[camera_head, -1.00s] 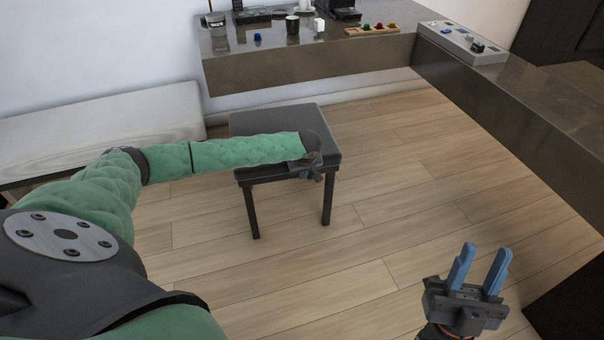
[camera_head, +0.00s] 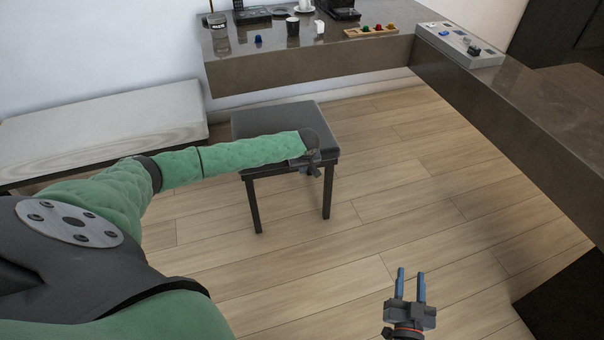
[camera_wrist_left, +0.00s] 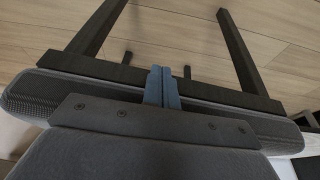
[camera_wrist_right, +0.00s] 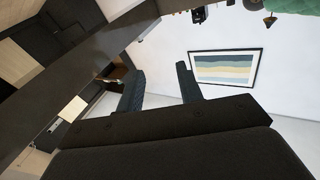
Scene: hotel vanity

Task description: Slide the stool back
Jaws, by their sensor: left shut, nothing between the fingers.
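The dark grey stool (camera_head: 262,119) stands on the wood floor, partly under the front of the vanity counter, with a flat padded seat and dark legs. My left arm reaches across its seat. My left gripper (camera_head: 312,168) is at the seat's near right edge; its fingers are hard to make out in the head view. In the left wrist view its blue fingers (camera_wrist_left: 161,86) are shut together with nothing between them, against or very near the stool's edge (camera_wrist_left: 222,98); contact is unclear. My right gripper (camera_head: 411,287) is open and empty above the floor at lower right.
The vanity counter (camera_head: 320,68) with cups, a wooden tray (camera_head: 371,32) and a grey box (camera_head: 459,45) stands behind the stool and runs down the right. A pale bench (camera_head: 105,135) is at left. The floor (camera_head: 420,200) between stool and right gripper is clear.

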